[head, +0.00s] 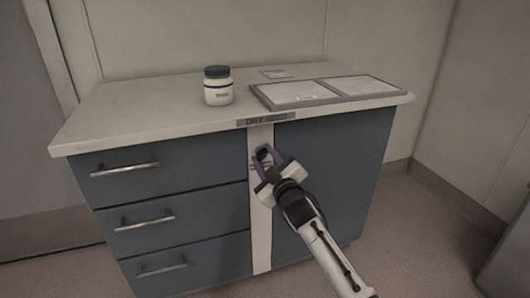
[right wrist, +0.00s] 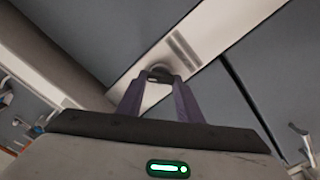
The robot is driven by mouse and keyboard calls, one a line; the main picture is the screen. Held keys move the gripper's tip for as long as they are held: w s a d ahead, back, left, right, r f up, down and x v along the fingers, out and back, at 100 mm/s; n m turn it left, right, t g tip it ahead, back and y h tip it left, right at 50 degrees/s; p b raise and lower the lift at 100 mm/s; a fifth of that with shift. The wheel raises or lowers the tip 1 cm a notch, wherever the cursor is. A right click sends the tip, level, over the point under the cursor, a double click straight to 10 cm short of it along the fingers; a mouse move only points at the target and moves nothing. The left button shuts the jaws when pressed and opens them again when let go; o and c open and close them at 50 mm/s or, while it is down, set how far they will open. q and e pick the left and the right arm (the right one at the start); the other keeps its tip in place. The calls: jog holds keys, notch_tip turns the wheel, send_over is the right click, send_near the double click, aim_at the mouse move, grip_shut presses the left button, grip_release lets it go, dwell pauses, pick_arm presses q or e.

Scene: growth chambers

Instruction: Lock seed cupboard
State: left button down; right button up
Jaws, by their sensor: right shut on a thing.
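The seed cupboard is a blue-grey cabinet with a plain door (head: 345,180) on the right and a pale vertical strip (head: 261,225) beside it. A label reading "DRY SEED" (head: 265,119) sits on the worktop's front edge above the strip. My right gripper (head: 264,153) is at the upper part of the strip. In the right wrist view its purple fingers are shut on a small dark knob (right wrist: 160,74) at the strip, which looks like the lock's key or turn. The fingers partly hide it, so its turn angle is unclear. My left gripper is out of view.
Three drawers with bar handles (head: 125,170) are left of the strip. On the worktop (head: 150,105) stand a white jar with a dark lid (head: 218,86) and a grey tray with two pale sheets (head: 330,92). A small card lies behind.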

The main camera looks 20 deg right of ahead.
jog(key=n, duration=0.4)
jog(key=shift+f+n+p, duration=0.1)
jog(key=shift+n+p, duration=0.2)
jog(key=shift+p, duration=0.1)
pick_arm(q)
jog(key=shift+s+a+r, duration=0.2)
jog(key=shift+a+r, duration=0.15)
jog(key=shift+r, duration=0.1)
pick_arm(e)
jog(key=n, duration=0.5)
jog(key=shift+f, duration=0.1)
jog(key=shift+n, duration=0.3)
jog(key=o, duration=1)
jog(key=shift+o, duration=0.2)
jog(key=shift+s, duration=0.1)
